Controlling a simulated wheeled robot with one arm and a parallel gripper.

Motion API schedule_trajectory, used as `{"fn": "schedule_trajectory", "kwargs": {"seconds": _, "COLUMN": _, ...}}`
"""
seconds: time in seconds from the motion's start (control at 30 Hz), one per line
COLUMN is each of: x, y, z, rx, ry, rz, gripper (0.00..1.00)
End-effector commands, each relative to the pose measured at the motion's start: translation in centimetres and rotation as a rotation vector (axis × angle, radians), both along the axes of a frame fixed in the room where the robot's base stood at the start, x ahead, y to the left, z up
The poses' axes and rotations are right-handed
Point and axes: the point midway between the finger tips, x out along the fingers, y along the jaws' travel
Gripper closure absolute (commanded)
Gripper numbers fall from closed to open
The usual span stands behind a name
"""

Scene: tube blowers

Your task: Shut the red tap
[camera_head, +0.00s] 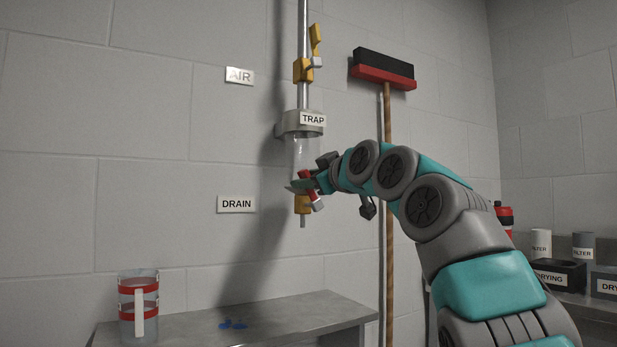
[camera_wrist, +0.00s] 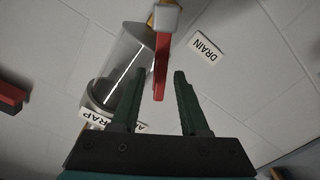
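The red tap's lever (camera_head: 308,187) is on the yellow drain valve (camera_head: 302,206) below the clear trap bowl (camera_head: 301,150). The lever points up from its pale hub, roughly along the pipe with a slight tilt. In the wrist view the red lever (camera_wrist: 160,68) reaches down from the pale hub (camera_wrist: 164,18) into the space between my fingers. My gripper (camera_wrist: 160,78) is open, with clear gaps visible on both sides of the lever. In the head view my gripper (camera_head: 303,186) is at the lever, and the fingers partly overlap it; contact cannot be told.
A yellow air valve (camera_head: 304,70) with a raised yellow lever is higher on the pipe. A broom (camera_head: 387,180) leans on the wall to the right.

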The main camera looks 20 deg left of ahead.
Motion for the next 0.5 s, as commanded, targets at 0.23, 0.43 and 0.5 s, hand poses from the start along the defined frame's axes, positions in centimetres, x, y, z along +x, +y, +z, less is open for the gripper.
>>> {"fn": "schedule_trajectory", "kwargs": {"seconds": 0.23, "x": 0.02, "y": -0.03, "z": -0.02, "rx": 0.0, "ry": 0.0, "rz": 0.0, "gripper": 0.84}}
{"fn": "schedule_trajectory", "kwargs": {"seconds": 0.43, "x": 0.02, "y": -0.05, "z": -0.02, "rx": 0.001, "ry": 0.001, "rz": 0.0, "gripper": 1.0}}
{"fn": "schedule_trajectory", "kwargs": {"seconds": 0.5, "x": 0.02, "y": -0.05, "z": -0.02, "rx": 0.0, "ry": 0.001, "rz": -0.001, "gripper": 1.0}}
